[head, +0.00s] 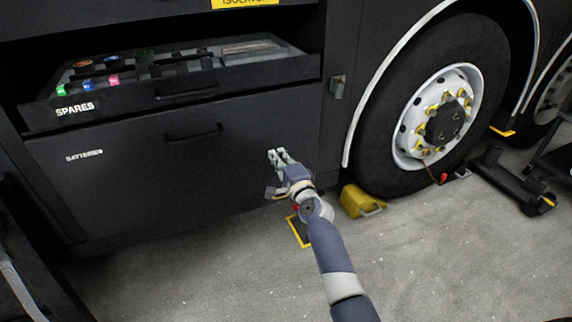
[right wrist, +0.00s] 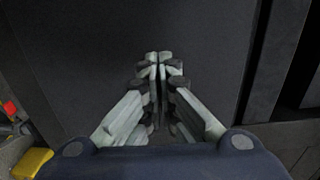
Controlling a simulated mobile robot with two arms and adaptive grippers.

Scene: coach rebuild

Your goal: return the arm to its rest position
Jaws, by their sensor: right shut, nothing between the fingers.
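My right arm (head: 332,257) reaches forward from the bottom of the head view. Its gripper (head: 277,155) is in front of the dark lower panel marked BATTERIES (head: 120,185), near the panel's right end. In the right wrist view the gripper (right wrist: 160,58) has its fingers together with nothing between them. The dark panel fills the background there. I cannot tell the exact gap between fingertips and panel. My left gripper is not in view.
An open SPARES drawer (head: 75,118) juts out above the panel at left. A yellow wheel chock (head: 360,201) sits on the floor by the large wheel (head: 440,110), right of my gripper. A yellow-edged dark plate (head: 298,231) lies beside my forearm.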

